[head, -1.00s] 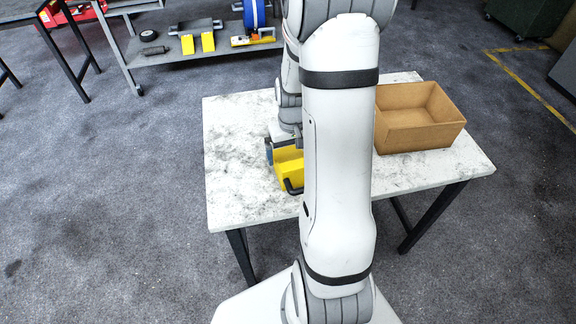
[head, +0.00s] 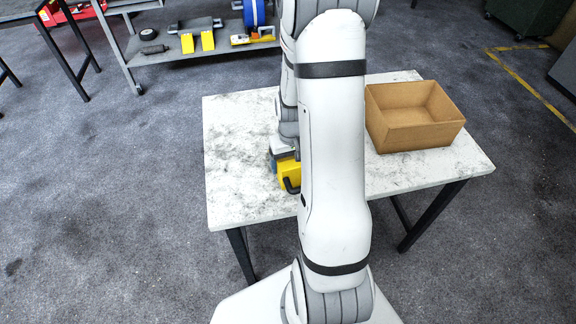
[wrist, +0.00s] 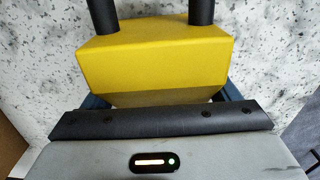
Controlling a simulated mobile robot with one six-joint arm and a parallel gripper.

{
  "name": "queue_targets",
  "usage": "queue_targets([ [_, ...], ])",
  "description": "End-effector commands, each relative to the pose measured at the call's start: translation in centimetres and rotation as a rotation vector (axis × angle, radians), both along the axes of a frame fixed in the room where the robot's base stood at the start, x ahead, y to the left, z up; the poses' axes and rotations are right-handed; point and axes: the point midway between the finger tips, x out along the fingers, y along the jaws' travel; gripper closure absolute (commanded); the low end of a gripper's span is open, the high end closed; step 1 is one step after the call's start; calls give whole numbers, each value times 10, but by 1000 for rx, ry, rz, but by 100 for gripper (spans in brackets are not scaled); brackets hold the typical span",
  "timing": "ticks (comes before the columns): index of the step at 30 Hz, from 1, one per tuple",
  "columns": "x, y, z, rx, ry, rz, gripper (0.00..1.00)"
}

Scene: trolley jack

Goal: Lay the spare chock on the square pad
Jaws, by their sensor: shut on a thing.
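The chock is a yellow block (head: 289,174) with a black handle, held over or at the left-middle part of the white worktable (head: 240,190). My gripper (head: 283,160) is shut on it, partly hidden behind my own arm in the head view. In the wrist view the yellow chock (wrist: 155,60) fills the space in front of the gripper body, with blue finger parts at both its sides and two black handle bars at the top. I cannot tell whether its underside touches the table. No square pad shows in either view; my arm hides part of the tabletop.
An open cardboard box (head: 415,118) stands at the right of the table. The table's left and front-left surface is bare.

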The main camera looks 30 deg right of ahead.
Motion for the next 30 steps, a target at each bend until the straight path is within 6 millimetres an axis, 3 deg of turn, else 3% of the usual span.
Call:
queue_targets([
  [11, 1, -1, 1, 0, -2, 0, 65],
  [20, 1, -1, 6, 0, -2, -1, 65],
  [30, 2, -1, 62, -2, -8, -2, 65],
])
